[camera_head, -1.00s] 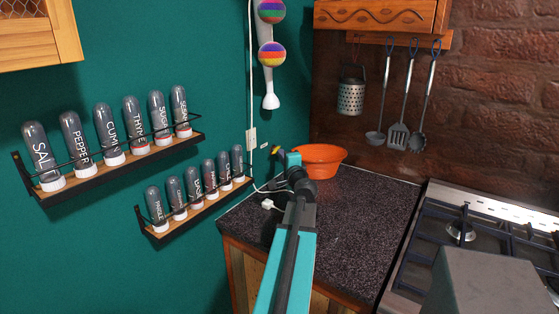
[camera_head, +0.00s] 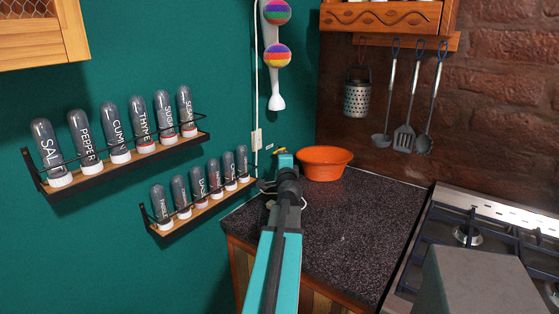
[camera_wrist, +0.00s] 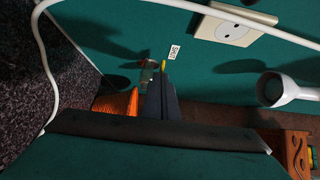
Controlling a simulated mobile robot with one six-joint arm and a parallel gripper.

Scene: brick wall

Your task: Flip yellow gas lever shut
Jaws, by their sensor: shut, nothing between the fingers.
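The yellow gas lever (camera_wrist: 164,66) shows as a small yellow tip on the teal wall in the wrist view, just beyond my fingertips. A brownish pipe fitting (camera_wrist: 149,72) sits beside it. In the head view the lever (camera_head: 281,150) is a tiny yellow patch, mostly hidden by my arm. My gripper (camera_wrist: 161,84) has its dark fingers together and empty, pointing at the lever. I cannot tell whether they touch it. A small white label (camera_wrist: 173,52) is on the wall near the lever.
An orange bowl (camera_head: 324,162) stands on the dark worktop (camera_head: 350,225), right of my arm. A white cable (camera_wrist: 47,62) and a wall socket (camera_wrist: 233,24) are near the gripper. Spice racks (camera_head: 125,167) hang left. The stove (camera_head: 470,240) is at right.

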